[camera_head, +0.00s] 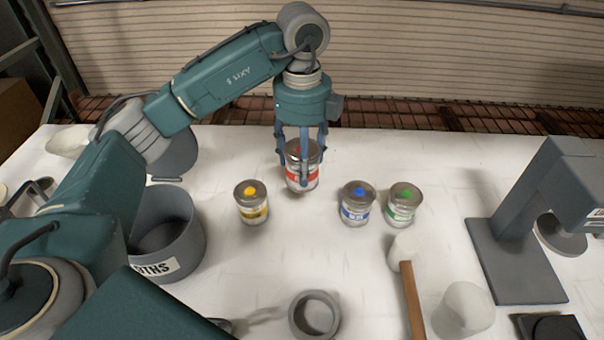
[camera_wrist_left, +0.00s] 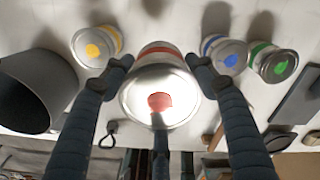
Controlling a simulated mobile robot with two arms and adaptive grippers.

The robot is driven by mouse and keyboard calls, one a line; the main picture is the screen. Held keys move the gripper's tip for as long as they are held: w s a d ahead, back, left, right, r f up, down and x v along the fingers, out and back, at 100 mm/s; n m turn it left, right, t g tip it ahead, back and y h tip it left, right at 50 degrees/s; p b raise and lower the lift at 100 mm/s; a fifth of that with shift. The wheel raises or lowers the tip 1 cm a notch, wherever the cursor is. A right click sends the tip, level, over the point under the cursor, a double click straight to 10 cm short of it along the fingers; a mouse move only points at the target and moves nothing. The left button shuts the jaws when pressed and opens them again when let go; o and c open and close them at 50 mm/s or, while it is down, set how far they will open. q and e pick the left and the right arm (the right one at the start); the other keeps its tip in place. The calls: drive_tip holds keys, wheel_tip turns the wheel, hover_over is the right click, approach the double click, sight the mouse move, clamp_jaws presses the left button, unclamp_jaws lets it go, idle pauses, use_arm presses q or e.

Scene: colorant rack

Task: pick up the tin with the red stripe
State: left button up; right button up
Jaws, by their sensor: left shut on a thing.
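The tin with the red stripe (camera_head: 303,178) is near the middle of the white table, with a red mark on its metal lid. My left gripper (camera_head: 302,160) points down over it, its fingers closed around the tin's sides. In the left wrist view the tin (camera_wrist_left: 160,98) sits between the fingers of my left gripper (camera_wrist_left: 160,75), its lid facing the camera. I cannot tell whether the tin touches the table. My right gripper is not in view.
A yellow-striped tin (camera_head: 251,203) stands to the left; a blue-striped tin (camera_head: 357,205) and a green-striped tin (camera_head: 402,206) stand to the right. A grey bin (camera_head: 190,235) is at left, a grey stand (camera_head: 515,250) at right. A mallet (camera_head: 410,295) lies in front.

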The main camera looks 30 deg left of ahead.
use_arm(q)
drive_tip(key=shift+r, duration=3.25)
drive_tip(key=shift+a, duration=0.15)
